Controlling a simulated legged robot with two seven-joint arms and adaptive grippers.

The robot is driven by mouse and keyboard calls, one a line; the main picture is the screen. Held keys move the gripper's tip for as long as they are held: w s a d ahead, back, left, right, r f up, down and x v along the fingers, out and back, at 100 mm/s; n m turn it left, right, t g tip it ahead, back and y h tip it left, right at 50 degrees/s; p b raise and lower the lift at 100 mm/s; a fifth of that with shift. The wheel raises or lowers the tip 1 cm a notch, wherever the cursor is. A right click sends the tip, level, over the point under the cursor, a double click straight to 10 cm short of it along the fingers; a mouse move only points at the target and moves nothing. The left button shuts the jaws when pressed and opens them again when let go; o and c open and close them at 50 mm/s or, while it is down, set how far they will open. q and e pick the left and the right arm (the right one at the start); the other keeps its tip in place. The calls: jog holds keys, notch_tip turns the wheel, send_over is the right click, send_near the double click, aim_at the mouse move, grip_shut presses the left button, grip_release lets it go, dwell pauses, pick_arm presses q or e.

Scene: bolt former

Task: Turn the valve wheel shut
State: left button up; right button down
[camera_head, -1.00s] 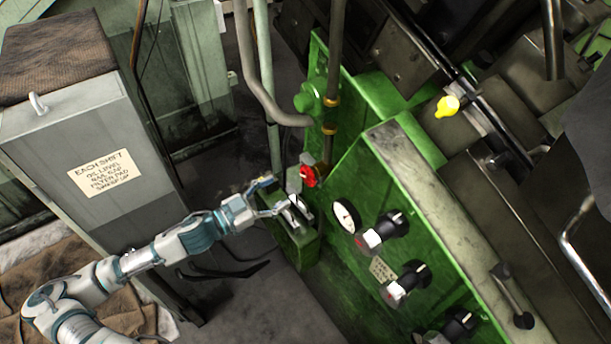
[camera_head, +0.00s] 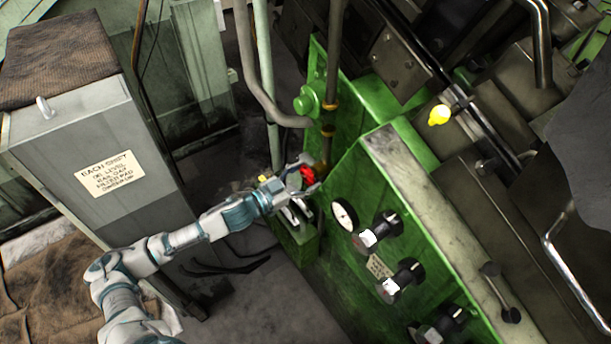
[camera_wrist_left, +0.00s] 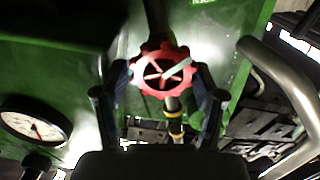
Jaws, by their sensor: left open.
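The red valve wheel (camera_head: 306,176) sits on a pipe at the side of the green machine. It shows whole in the left wrist view (camera_wrist_left: 162,70), a spoked wheel with a scalloped rim and a pale bar across it. My left gripper (camera_head: 305,175) is at the wheel, and partly hides it in the head view. In the left wrist view the left gripper's fingers (camera_wrist_left: 162,85) are open, one on each side of the wheel. I cannot tell whether they touch the rim. My right gripper is in neither view.
A white gauge (camera_head: 344,214) and black knobs (camera_head: 379,230) are on the green panel right of the wheel. A grey cabinet (camera_head: 120,130) stands at left. A curved grey pipe (camera_wrist_left: 285,80) runs close on the right in the wrist view.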

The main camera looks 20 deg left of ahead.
pick_arm(q)
jog(key=shift+c, duration=0.3)
jog(key=shift+a+f, duration=0.1)
jog(key=shift+a, duration=0.2)
jog(key=c, duration=0.8)
